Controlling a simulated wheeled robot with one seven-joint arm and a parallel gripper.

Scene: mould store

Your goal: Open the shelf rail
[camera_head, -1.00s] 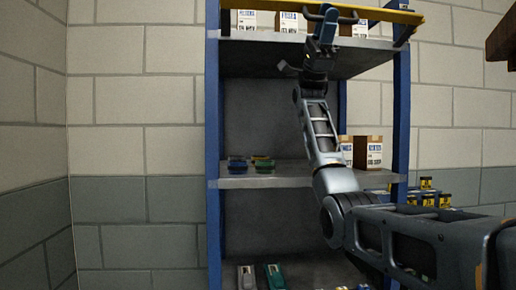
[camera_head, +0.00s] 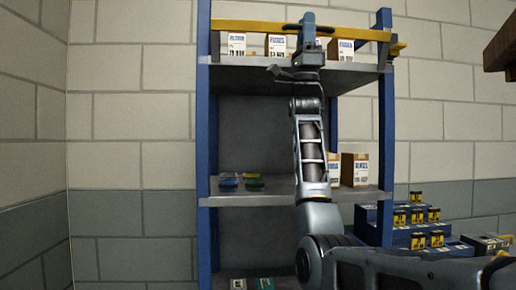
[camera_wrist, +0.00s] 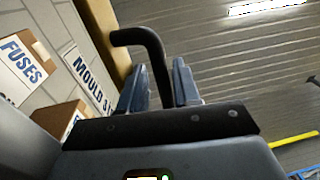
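The yellow shelf rail (camera_head: 262,26) runs across the front of the top shelf, in front of the boxes. Its right end reaches the right blue post. My gripper (camera_head: 308,34) is up at the rail, right of its middle, and hides part of it. In the wrist view, a black bent handle (camera_wrist: 147,42) runs between the two blue-grey fingers of my gripper (camera_wrist: 160,82). The far end of the handle is hidden behind my gripper body.
Fuse boxes (camera_head: 277,45) stand on the top shelf (camera_head: 240,67). Brown boxes (camera_head: 354,169) and small coloured items (camera_head: 254,182) are on the middle shelf. Blue stepped crates with yellow-labelled items (camera_head: 437,238) stand at the lower right. A brown beam (camera_head: 502,48) juts in at the upper right.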

